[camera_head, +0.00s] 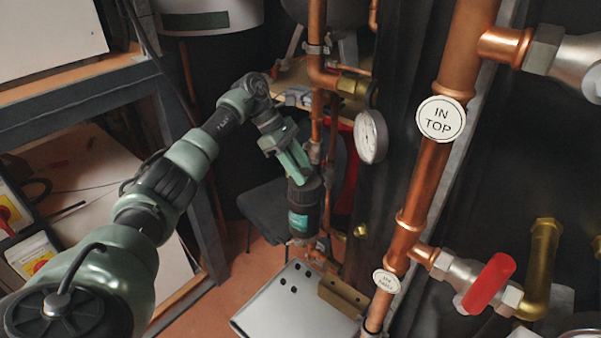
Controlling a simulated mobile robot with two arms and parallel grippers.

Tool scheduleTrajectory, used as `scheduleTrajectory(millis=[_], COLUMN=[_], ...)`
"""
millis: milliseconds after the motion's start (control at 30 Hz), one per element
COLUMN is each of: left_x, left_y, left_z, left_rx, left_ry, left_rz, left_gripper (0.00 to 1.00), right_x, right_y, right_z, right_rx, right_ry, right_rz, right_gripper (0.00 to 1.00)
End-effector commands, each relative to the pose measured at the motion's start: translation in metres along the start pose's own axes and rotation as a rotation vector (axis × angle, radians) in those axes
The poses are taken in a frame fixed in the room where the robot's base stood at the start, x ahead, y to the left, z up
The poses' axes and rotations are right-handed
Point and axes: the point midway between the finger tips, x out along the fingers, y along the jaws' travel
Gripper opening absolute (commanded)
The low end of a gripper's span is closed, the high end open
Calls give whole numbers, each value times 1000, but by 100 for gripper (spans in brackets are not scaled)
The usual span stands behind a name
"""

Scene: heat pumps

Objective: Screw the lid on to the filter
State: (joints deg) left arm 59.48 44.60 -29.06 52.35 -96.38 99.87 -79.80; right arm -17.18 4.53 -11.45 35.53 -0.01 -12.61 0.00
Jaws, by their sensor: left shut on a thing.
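The filter (304,215) is a black upright cylinder with a teal label, right of the picture's middle, joined to pipework below. Its dark top, where the lid (309,186) sits, is at my left gripper's fingertips. My left gripper (298,175) reaches down from above and is shut on the lid. I cannot make out a seam between lid and filter, so I cannot tell how far the lid is seated. My right gripper is not in view.
A copper pipe (321,90) and a round gauge (371,136) stand close to the filter. A thick copper pipe with an "IN TOP" tag (441,119) and a red-handled valve (488,283) are at right. A grey panel (285,308) lies below.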

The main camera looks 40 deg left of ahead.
Motion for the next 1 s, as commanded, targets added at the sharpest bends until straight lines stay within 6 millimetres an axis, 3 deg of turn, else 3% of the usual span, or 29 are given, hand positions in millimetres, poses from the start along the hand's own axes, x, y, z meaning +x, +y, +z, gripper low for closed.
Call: scheduleTrajectory(millis=[200, 567, 600, 700, 1000], left_x=[0, -2, -2, -2, -1], left_y=[3, 3, 3, 3, 2], left_z=[1, 2, 2, 2, 0], left_rx=[89, 123, 123, 122, 119], left_ry=[-3, -3, -3, -2, 0], left_rz=[-54, -76, -76, -76, -79], left_gripper=[0, 0, 40, 62, 62], right_x=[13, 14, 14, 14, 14], right_y=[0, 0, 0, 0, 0], right_z=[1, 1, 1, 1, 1], right_rx=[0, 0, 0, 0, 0], right_ry=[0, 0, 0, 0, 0], right_rz=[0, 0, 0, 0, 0], right_gripper=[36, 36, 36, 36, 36])
